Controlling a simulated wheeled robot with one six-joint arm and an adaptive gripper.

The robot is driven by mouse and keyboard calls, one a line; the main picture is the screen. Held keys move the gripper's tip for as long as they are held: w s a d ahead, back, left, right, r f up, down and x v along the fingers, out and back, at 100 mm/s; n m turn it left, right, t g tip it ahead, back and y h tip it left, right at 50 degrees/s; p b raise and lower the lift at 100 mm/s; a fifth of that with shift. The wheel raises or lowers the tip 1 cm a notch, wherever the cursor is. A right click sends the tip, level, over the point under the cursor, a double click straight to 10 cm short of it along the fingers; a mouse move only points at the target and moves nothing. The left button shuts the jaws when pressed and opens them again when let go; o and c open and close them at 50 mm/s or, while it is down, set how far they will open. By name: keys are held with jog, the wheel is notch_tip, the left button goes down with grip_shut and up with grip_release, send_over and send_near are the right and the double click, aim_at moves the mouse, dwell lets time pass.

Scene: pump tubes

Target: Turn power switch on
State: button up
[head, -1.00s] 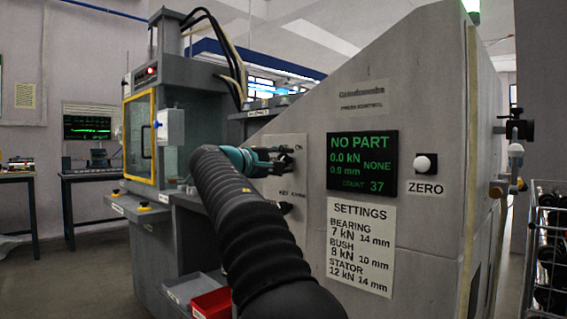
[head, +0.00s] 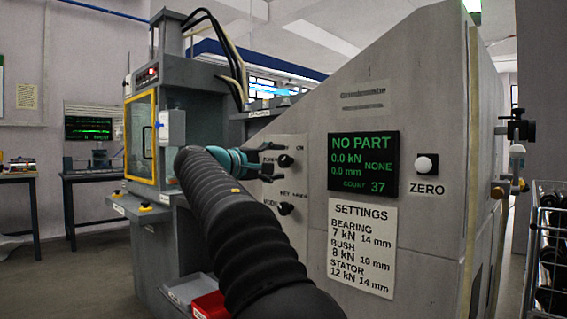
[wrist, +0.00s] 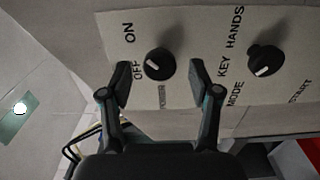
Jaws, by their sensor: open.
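The power switch is a black round knob (wrist: 159,64) with a white mark, on a pale panel labelled ON, OFF and POWER. The white mark is on the knob's left side, towards OFF. The knob also shows in the head view (head: 285,161), just right of the fingertips. My gripper (wrist: 160,76) is open, with one finger on each side of the knob in the wrist view. In the head view my gripper (head: 272,159) appears a little short of the knob, with nothing between the fingers.
A second black knob (wrist: 265,60), labelled MODE, KEY and HANDS, sits beside the power knob and also below it in the head view (head: 285,208). A display (head: 363,164) reads NO PART. A ZERO button (head: 426,164) is further right. A red bin (head: 210,305) stands low down.

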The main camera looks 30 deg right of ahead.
jog(key=v, duration=0.8)
jog(key=shift+a, duration=0.3)
jog(key=shift+s+r, duration=0.1)
